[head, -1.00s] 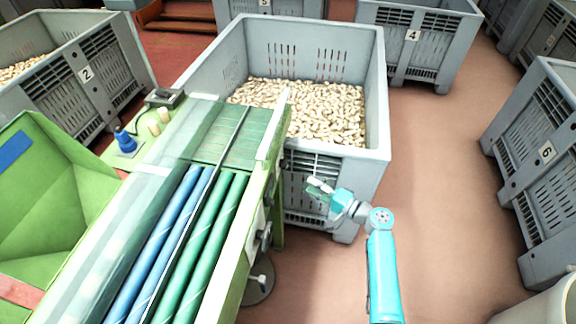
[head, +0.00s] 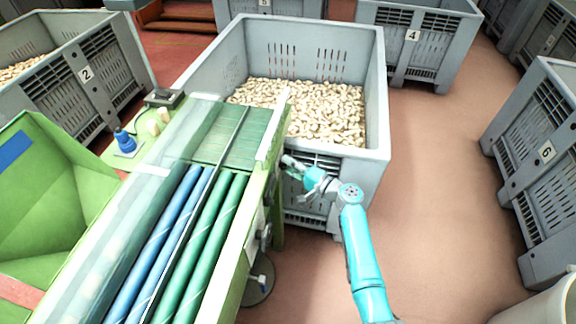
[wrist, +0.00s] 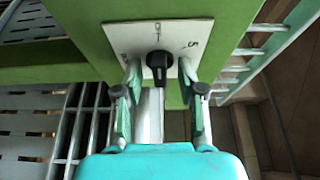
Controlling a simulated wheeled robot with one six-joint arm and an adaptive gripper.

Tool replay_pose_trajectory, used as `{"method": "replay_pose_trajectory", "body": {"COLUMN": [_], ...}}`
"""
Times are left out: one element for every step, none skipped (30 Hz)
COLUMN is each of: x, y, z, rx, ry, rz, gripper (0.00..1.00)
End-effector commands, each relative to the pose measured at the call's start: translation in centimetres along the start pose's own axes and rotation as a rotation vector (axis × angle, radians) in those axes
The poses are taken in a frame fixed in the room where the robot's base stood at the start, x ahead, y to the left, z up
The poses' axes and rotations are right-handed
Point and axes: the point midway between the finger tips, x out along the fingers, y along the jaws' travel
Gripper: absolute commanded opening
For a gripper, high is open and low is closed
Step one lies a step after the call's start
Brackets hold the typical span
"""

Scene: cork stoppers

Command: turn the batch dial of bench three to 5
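The batch dial is a black knob (wrist: 159,62) on a white plate (wrist: 123,36) fixed to the green side of the bench in the wrist view. A 5 shows on the plate's right side, with other marks at the top and left that are hard to read. The knob's exact pointing direction is unclear. My gripper (wrist: 159,72) is open, with one finger on each side of the knob; I cannot tell whether they touch it. In the head view my gripper (head: 292,168) is beside the right side of the green bench (head: 258,183), where I cannot make out the dial.
A large grey crate (head: 376,90) of pale corks stands behind my gripper. Grey crates numbered 4 (head: 405,60) and 6 (head: 530,165) stand farther right. The reddish floor (head: 440,190) right of my arm is clear. Rollers run along the bench top.

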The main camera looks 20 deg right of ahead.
Motion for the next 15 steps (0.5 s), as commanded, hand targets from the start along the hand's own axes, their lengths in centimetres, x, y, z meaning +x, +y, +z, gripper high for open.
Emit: {"method": "replay_pose_trajectory", "body": {"x": [0.19,0.26,0.31,0.33,0.34,0.33,0.33,0.33,0.32,0.32,0.32,0.32,0.31,0.31,0.31], "y": [0.02,0.03,0.03,0.03,0.03,0.03,0.03,0.03,0.03,0.03,0.03,0.03,0.03,0.03,0.03], "z": [0.01,0.01,0.0,0.0,0.0,0.0,0.0,-0.01,-0.01,0.0,0.0,0.0,0.0,0.0,0.0], "rx": [0.0,0.0,0.0,0.0,0.0,0.0,0.0,0.0,0.0,0.0,0.0,0.0,0.0,0.0,0.0], "ry": [0.0,0.0,0.001,0.001,0.001,0.001,0.001,0.001,0.001,0.001,0.001,0.001,0.001,0.001,0.001], "rz": [0.0,0.0,0.0,0.0,0.0,0.0,0.0,0.0,0.001,0.001,0.001,0.001,0.001,0.001,0.001], "gripper": [0.4,0.4,0.4,0.4,0.4,0.4,0.4,0.4,0.4,0.4,0.32,0.22,0.15,0.07,0.0]}}
